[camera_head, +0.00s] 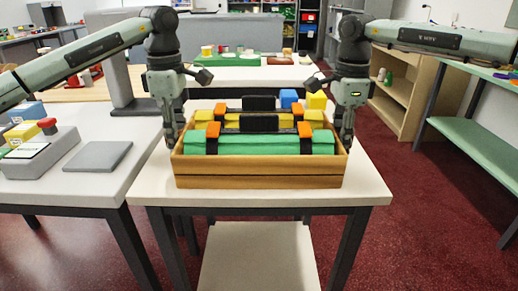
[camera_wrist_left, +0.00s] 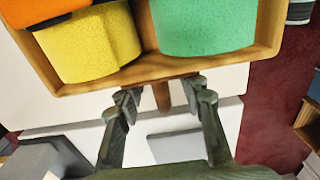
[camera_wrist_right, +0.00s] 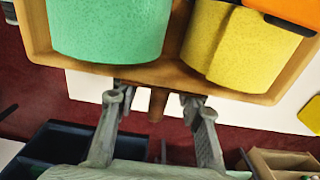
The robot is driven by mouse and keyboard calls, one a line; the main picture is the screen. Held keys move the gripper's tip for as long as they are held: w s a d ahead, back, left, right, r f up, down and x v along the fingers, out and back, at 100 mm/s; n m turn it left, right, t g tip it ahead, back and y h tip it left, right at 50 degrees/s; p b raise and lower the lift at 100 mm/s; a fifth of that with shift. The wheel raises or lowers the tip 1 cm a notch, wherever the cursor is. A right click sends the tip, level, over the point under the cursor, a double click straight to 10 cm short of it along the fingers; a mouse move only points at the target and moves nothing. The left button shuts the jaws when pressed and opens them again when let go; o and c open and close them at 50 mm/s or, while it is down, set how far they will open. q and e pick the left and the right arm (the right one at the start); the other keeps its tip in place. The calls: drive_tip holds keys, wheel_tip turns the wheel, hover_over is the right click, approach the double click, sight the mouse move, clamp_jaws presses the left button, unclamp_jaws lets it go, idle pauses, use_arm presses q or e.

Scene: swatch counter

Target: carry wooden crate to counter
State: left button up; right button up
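The wooden crate (camera_head: 260,181) stands on a small white-topped table (camera_head: 365,185) in front of me. It holds green and yellow rolls with orange and black parts. My left gripper (camera_head: 174,143) is at the crate's left end; in the left wrist view its open fingers (camera_wrist_left: 162,98) stand on either side of a short wooden peg handle (camera_wrist_left: 162,97), with gaps. My right gripper (camera_head: 346,143) is at the right end; in the right wrist view its fingers (camera_wrist_right: 156,100) are likewise open around a peg handle (camera_wrist_right: 157,104). I cannot tell which surface is the counter.
A white table at left holds a grey plate (camera_head: 98,156) and a red-button box (camera_head: 38,150). A white-topped table (camera_head: 240,76) with a green mat stands behind. A yellow cube (camera_head: 316,100) sits behind the crate. Shelves stand at right; red floor is clear between.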

use_arm(q)
clamp_jaws()
use_arm(e)
clamp_jaws()
use_arm(q)
drive_tip(key=shift+r, duration=0.15)
use_arm(e)
drive_tip(key=shift+r, duration=0.2)
